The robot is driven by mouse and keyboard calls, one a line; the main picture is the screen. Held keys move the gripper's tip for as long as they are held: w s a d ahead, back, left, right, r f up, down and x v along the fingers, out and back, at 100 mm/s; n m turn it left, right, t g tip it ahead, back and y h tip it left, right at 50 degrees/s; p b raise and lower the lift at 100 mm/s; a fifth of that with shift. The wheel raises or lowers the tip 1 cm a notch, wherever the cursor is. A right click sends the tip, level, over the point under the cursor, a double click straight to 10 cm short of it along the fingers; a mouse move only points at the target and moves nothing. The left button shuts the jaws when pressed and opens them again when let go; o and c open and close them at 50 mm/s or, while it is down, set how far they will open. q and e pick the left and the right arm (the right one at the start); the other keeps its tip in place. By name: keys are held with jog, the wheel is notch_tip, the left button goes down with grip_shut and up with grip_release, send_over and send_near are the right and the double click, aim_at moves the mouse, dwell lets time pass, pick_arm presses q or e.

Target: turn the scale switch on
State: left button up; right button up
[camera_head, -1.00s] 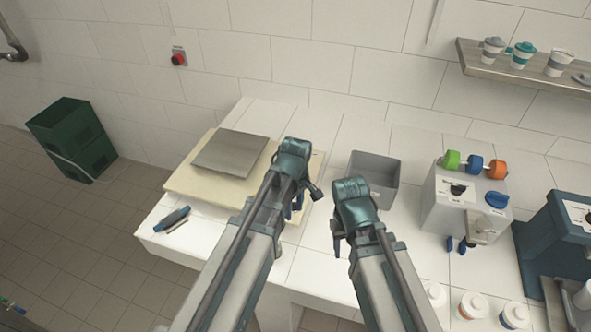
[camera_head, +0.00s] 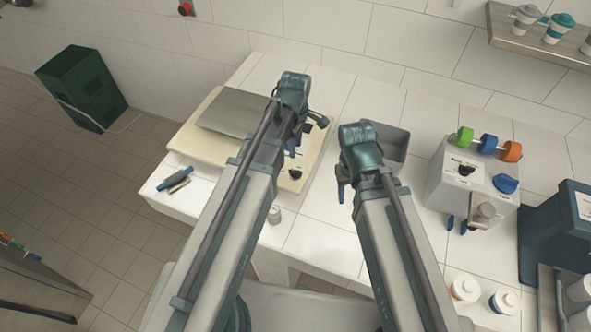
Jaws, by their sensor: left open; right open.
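The cream scale (camera_head: 197,150) with a grey metal plate (camera_head: 232,112) stands on the white tiled counter at the left. A black knob (camera_head: 295,174) shows on its front right part, and its setting is too small to read. My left gripper (camera_head: 292,144) is open above the right side of the scale, just behind the knob in the picture. My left arm covers part of the scale. My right gripper (camera_head: 342,190) is open and empty to the right of the scale, in front of a grey bin. I cannot tell whether the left fingers touch anything.
The grey bin (camera_head: 393,148) stands behind my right gripper. A grey machine (camera_head: 440,187) with coloured rolls is to the right, with a dark blue machine (camera_head: 565,225) beyond it. Blue-handled tools (camera_head: 178,181) lie at the counter's left end. White cups stand at front right.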

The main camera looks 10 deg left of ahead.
aim_at(295, 171)
pick_arm(q)
notch_tip(295, 171, down, 12)
jog(key=b, duration=1.1)
jog(key=shift+c, duration=0.2)
grip_shut()
